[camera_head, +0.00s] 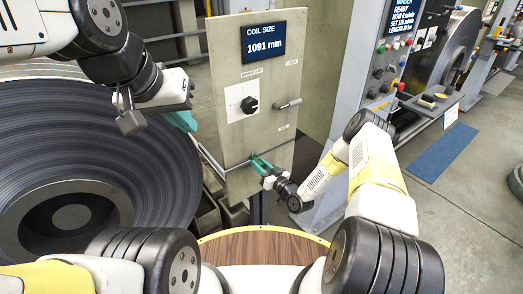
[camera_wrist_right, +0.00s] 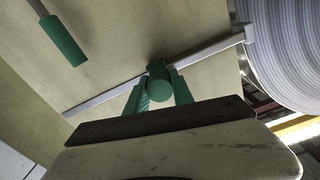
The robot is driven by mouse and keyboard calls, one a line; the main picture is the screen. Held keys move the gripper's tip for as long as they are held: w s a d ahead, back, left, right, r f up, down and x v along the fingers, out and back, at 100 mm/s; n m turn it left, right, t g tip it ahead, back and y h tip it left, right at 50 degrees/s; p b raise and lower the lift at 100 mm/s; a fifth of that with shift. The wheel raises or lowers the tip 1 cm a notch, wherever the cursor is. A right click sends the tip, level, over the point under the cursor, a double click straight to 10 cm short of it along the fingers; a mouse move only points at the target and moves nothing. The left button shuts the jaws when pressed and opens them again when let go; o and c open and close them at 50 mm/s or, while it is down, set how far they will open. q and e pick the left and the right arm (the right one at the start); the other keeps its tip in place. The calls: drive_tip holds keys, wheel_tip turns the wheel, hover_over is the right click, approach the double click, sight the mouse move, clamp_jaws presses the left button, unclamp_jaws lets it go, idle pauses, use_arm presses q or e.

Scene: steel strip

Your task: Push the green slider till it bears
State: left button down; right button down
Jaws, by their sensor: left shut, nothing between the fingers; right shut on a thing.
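The green slider (camera_wrist_right: 160,86) sits on a thin pale bar (camera_wrist_right: 110,92) that runs slantwise across the beige panel. In the right wrist view its round green end is between the green fingers of my right gripper (camera_head: 260,164). My right gripper is shut on the slider at the lower part of the panel; in the head view the fingers largely hide the slider. The bar also shows in the head view (camera_head: 212,160), its left end close to the coil. My left gripper (camera_head: 184,121) is shut and empty, in front of the coil, left of the panel.
The large dark coil (camera_head: 150,150) fills the left. The panel (camera_head: 236,150) carries a "COIL SIZE 1091 mm" display (camera_head: 264,41), a black knob (camera_head: 249,105) and a lever (camera_head: 288,104). A green-gripped handle (camera_wrist_right: 62,38) shows in the right wrist view. A wooden round top (camera_head: 262,247) lies below.

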drive_tip(key=s+a, duration=0.2)
drive_tip(key=a, duration=0.1)
drive_tip(key=shift+s+a, duration=0.15)
drive_tip(key=shift+s, duration=0.1)
drive_tip(key=c, duration=1.1)
unclamp_jaws()
drive_tip(key=shift+s, duration=0.1)
drive_tip(key=v, duration=0.7)
drive_tip(key=shift+s+d, duration=0.25)
